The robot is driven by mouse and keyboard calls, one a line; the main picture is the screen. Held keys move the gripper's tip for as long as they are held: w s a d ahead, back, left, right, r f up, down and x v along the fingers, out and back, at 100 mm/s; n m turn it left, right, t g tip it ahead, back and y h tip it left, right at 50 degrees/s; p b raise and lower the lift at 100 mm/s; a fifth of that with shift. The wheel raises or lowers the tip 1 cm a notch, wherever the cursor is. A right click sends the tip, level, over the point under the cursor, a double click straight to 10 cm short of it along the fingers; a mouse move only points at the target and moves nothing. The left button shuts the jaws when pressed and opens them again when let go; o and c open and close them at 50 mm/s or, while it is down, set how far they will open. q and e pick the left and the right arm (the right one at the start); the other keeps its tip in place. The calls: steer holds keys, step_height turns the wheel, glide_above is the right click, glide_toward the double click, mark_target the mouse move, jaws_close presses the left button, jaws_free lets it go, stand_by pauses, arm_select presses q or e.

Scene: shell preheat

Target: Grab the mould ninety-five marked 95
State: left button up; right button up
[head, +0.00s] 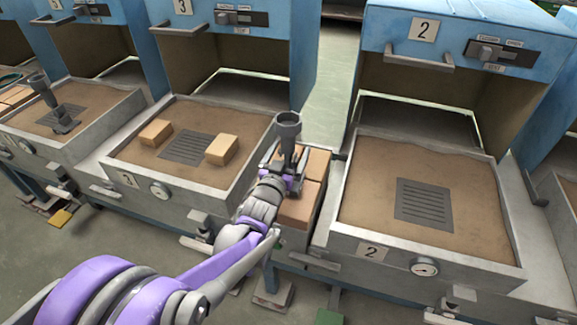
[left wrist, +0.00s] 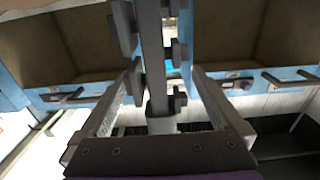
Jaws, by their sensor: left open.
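A grey mould with a round pouring cup (head: 288,128) on top stands upright at the brick stack between stations 3 and 2 in the head view. In the left wrist view its stem (left wrist: 152,60) with several side lugs runs between my fingers. I cannot read any 95 on it. My left gripper (head: 290,170) is open around the stem, just below the cup; in the left wrist view its two fingers (left wrist: 165,72) flank the stem. I cannot tell whether they touch it. The arm hides the mould's lower part. My right gripper is out of view.
Station 2's sand tray (head: 370,205) with a bare grate lies to the right. Station 3's tray (head: 230,122) holds two loose bricks (head: 222,149). A similar grey mould (head: 42,88) stands in the far-left tray. Blue oven hoods rise behind the trays.

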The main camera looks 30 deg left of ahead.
arm_select(q)
steer(key=shift+w+a, duration=0.1)
steer(key=shift+w, duration=0.6)
steer(key=shift+c, duration=0.3)
jaws_close()
